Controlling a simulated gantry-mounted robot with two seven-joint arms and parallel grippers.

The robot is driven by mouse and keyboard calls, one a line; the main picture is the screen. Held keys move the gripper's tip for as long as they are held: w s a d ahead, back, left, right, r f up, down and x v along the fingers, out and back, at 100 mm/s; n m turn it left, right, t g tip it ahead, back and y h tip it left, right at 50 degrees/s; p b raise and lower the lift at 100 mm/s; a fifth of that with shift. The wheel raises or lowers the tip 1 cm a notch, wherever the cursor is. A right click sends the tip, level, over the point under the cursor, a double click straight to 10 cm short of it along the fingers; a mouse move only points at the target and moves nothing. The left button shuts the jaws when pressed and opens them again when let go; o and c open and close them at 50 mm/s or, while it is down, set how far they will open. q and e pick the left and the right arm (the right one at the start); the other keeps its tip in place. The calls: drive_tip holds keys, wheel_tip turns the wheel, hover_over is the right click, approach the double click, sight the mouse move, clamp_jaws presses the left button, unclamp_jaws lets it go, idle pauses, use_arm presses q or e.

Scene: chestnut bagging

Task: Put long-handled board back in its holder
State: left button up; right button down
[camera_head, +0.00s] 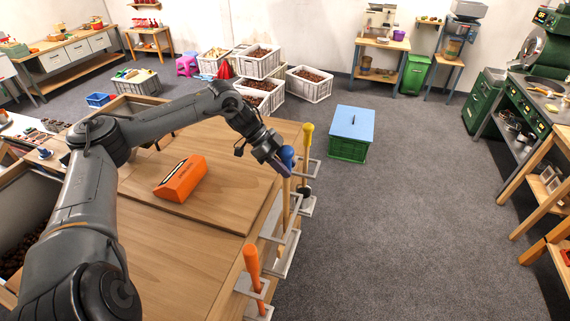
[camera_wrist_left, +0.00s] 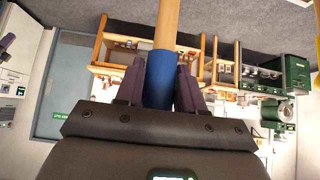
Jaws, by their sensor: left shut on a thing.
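The long-handled board has a blue grip (camera_head: 288,157) and a pale wooden shaft (camera_head: 286,200). My left gripper (camera_head: 281,165) is shut on the blue grip at the table's right edge. In the left wrist view, the blue grip (camera_wrist_left: 158,78) sits between the two dark fingers, with the wooden shaft (camera_wrist_left: 167,24) running on beyond it. The shaft hangs nearly upright at the light grey holder bracket (camera_head: 293,238) on the table's side. I cannot tell whether its lower end is seated in the bracket. My right gripper is not in view.
A yellow-handled tool (camera_head: 306,143) stands just behind, and an orange-handled tool (camera_head: 252,264) stands nearer the front, both in side brackets. An orange box-like object (camera_head: 181,179) lies on the wooden table (camera_head: 210,231). A green bin with a blue lid (camera_head: 351,124) stands on the floor. Open floor lies to the right.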

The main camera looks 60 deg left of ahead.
sight(285, 183)
use_arm(q)
drive_tip(key=shift+f+b, duration=2.3)
drive_tip(key=shift+f, duration=1.7)
drive_tip(key=o, duration=1.3)
drive_tip(key=shift+c, duration=0.2)
wheel_tip(285, 183, up, 10)
drive_tip(key=p, duration=0.9)
